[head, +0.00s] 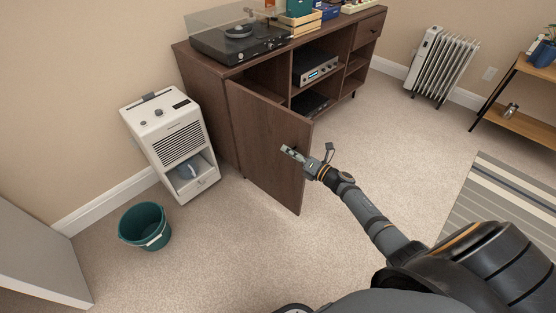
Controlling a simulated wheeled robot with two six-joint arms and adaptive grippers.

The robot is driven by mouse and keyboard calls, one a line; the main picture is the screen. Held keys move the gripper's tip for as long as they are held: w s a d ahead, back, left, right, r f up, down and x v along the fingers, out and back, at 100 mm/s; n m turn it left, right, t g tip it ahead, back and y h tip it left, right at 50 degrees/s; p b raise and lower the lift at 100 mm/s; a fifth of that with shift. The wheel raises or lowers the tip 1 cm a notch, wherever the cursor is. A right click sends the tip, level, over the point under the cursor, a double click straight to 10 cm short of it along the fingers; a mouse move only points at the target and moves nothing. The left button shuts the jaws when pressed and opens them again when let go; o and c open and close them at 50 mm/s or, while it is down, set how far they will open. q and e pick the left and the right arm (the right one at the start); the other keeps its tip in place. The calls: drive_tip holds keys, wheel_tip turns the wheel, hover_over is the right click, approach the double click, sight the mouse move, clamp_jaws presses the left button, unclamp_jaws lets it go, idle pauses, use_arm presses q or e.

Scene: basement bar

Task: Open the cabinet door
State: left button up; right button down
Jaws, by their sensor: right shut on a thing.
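The brown wooden cabinet (217,125) stands against the back wall in the head view. Its left door (266,150) is swung partly open toward me, hinged at the left, and the compartment behind it shows. My right gripper (288,151) is at the outer face of the door, near its free edge. It is shut on the door, and the fingers hide the exact spot held. My left gripper is out of view.
A white dehumidifier-like appliance (165,119) and a green bucket (143,231) stand left of the door. A turntable (237,44) sits on the cabinet. A radiator (438,64), a shelf (527,122) and a striped rug (490,211) are at right. Carpet before the door is clear.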

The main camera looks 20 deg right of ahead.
drive_tip(key=shift+d, duration=0.1)
drive_tip(key=c, duration=1.4)
unclamp_jaws()
drive_tip(key=v, duration=1.2)
